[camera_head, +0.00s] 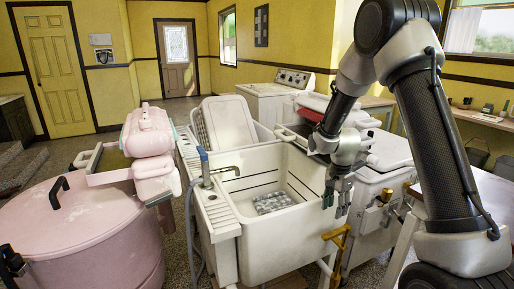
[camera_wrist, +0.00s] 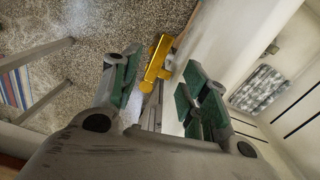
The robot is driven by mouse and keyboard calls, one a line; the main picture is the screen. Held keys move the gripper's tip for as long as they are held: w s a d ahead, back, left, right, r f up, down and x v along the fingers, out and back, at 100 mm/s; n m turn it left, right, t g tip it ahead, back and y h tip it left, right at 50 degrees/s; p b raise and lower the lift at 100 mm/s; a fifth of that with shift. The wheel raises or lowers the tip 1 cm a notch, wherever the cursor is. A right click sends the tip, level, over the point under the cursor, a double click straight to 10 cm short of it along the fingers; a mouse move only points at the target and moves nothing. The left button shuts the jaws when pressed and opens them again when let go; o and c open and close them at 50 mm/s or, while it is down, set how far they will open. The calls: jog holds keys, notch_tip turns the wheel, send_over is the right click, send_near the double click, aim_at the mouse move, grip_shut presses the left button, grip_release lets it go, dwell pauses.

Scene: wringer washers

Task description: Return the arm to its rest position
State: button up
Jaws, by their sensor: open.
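My gripper (camera_head: 338,197) hangs from my raised arm at the right of the head view, pointing down beside the right front of the white tub (camera_head: 262,240). In the wrist view my gripper (camera_wrist: 160,95) has its two green-padded fingers spread apart, with nothing held between them. A yellow lever (camera_wrist: 158,60) shows beyond the fingertips in the wrist view. The same yellow lever (camera_head: 338,240) is just below my gripper in the head view. I cannot tell whether the gripper touches the tub.
A pink washer (camera_head: 85,225) with a pink wringer (camera_head: 148,140) stands at the left. A grey ribbed object (camera_head: 272,202) lies in the tub. A white washer (camera_head: 275,105) stands behind. A second white machine (camera_head: 375,195) is close at the right. Speckled floor (camera_wrist: 60,55) shows below.

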jog(key=s+d+r+n+t, duration=0.2)
jog(key=s+r+n, duration=0.4)
jog(key=s+r, duration=0.7)
jog(key=s+d+r+n+t, duration=0.1)
jog(key=s+r+n, duration=0.5)
jog(key=s+r, duration=0.8)
jog(key=shift+s+d+r+n+t, duration=0.2)
jog(key=shift+s+d+n+t, duration=0.15)
jog(key=shift+s+t, duration=0.35)
